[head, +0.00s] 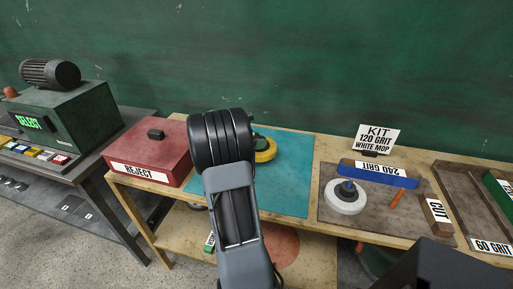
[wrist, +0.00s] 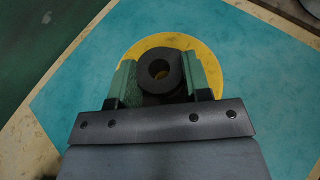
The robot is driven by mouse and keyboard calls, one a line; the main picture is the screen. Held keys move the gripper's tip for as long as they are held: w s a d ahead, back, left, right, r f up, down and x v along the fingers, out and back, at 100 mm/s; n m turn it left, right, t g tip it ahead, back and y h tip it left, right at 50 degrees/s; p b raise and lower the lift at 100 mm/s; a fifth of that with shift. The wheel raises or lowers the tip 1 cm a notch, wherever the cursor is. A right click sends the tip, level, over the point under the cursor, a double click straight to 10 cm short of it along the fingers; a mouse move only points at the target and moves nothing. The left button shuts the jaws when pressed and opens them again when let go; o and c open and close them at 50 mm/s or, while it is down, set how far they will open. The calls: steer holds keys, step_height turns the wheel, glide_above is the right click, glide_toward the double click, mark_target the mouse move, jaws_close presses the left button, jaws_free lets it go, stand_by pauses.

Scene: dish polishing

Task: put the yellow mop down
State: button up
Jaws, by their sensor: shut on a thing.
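The yellow mop (head: 268,150) is a yellow disc partly hidden behind my arm in the head view, over the teal mat (head: 285,196). In the wrist view the yellow mop (wrist: 152,48) lies beyond my gripper (wrist: 162,75), with its dark ring-shaped hub between the two green-padded fingers. The fingers are shut on the hub. The teal mat (wrist: 75,95) is beneath it. I cannot tell whether the mop touches the mat.
A red REJECT box (head: 150,150) stands left of the mat. A KIT sign (head: 378,138) stands behind. The mat's right part is clear.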

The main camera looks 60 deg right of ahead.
steer(key=shift+w+d+f, duration=0.1)
steer(key=shift+w+f, duration=0.15)
steer(key=shift+f, duration=1.5)
steer(key=shift+f, duration=0.15)
steer(key=o, duration=1.1)
steer(key=shift+c, duration=0.2)
